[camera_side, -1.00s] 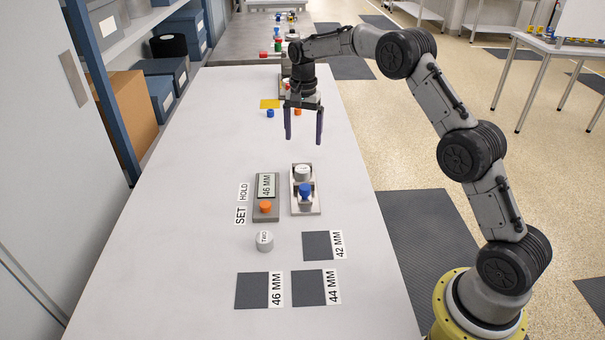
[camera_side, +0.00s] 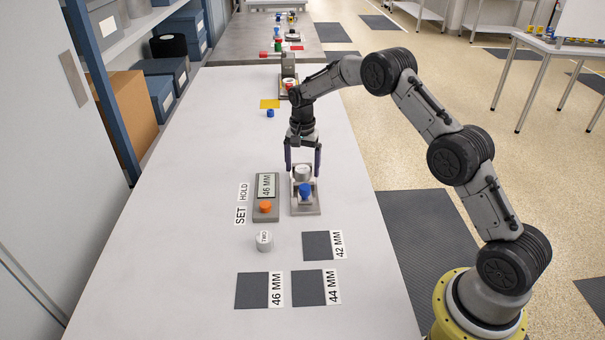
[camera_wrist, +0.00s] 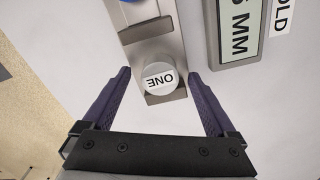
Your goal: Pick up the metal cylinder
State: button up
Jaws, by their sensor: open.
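A metal cylinder (camera_side: 303,172) sits at the far end of a grey fixture (camera_side: 306,210). In the wrist view, this cylinder (camera_wrist: 160,79) has a round white top marked ONE. My gripper (camera_side: 303,174) is open, with its two purple fingers on either side of the cylinder. In the wrist view, the fingers of my gripper (camera_wrist: 160,74) are spread wide, with a gap to the cylinder on both sides. A second metal cylinder (camera_side: 264,241), marked TWO, stands apart on the table.
A gauge box (camera_side: 266,188) reading 46 MM, with an orange button (camera_side: 265,207), stands just left. Dark pads (camera_side: 317,245) labelled 42, 44 and 46 MM lie nearer. The left table is clear.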

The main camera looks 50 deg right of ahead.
grip_shut()
jog(key=shift+r, duration=0.1)
dwell(0.3)
jog(key=shift+r, duration=0.1)
jog(key=shift+w+r, duration=0.1)
jog(key=shift+r, duration=0.5)
jog(key=s+a+r, duration=0.3)
jog(key=s+r, duration=0.8)
jog(key=s, duration=0.3)
jog(key=shift+r, duration=0.15)
